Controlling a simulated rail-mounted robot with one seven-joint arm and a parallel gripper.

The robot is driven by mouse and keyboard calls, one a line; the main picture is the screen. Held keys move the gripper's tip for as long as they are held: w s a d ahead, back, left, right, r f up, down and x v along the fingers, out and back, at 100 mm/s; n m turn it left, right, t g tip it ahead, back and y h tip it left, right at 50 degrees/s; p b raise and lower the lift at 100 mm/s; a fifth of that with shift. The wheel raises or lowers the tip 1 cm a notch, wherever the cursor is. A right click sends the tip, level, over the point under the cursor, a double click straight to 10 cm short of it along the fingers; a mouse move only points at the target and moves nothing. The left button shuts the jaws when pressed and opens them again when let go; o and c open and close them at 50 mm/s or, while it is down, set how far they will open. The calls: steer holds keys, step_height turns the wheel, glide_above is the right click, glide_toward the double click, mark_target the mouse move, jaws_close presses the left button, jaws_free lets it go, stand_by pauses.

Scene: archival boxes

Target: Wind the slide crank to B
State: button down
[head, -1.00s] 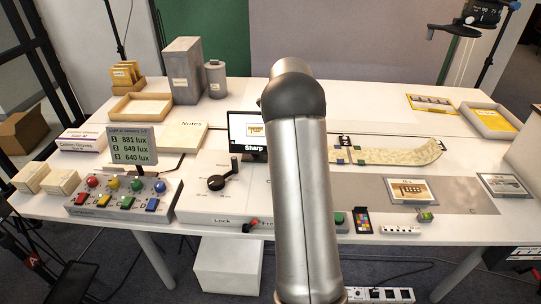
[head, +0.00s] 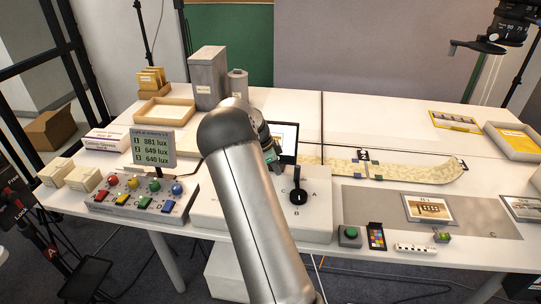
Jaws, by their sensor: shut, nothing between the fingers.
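A black crank (head: 298,196) stands on the white control box (head: 318,222) right of my arm in the head view. Its handle points up, away from the front edge, toward the back of the table. The letter A is printed right of its hub and the letter B in front of it. My gripper (head: 274,158) shows only in part, past the right side of my arm, just left of and behind the crank. Its fingertips are mostly hidden, it looks shut, and I cannot tell whether it touches the crank. My arm covers the left part of the box.
A screen (head: 286,140) stands behind the crank. A patterned curved strip (head: 400,172) lies to the right. A green button (head: 349,233) and colour card (head: 376,236) sit at the front right. A lux display (head: 154,149) and button panel (head: 143,199) stand left.

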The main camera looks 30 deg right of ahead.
steer(key=shift+s+d+r+p, duration=0.1)
steer(key=shift+s+d+p, duration=0.15)
steer(key=shift+d, duration=0.4)
steer(key=shift+s+d+p, duration=0.15)
steer(key=shift+s+d, duration=0.2)
steer(key=shift+d, duration=0.25)
steer(key=shift+s+d, duration=0.25)
steer(key=shift+d, duration=0.3)
steer(key=shift+s+d+f+m+b, duration=0.1)
steer(key=shift+d+f+m+b, duration=0.2)
steer(key=shift+d+m+b, duration=0.25)
steer(key=shift+s+d+r+m+g, duration=0.15)
steer(key=shift+m+g, duration=0.15)
steer(key=shift+m, duration=0.15)
steer(key=w+a, duration=0.2)
steer(key=a, duration=0.1)
steer(key=shift+w+a+r, duration=0.35)
steer(key=shift+w, duration=0.05)
steer(key=b+v, duration=0.1)
steer(key=v, duration=0.8)
steer(key=shift+d+r, duration=0.2)
steer(key=shift+r, duration=0.05)
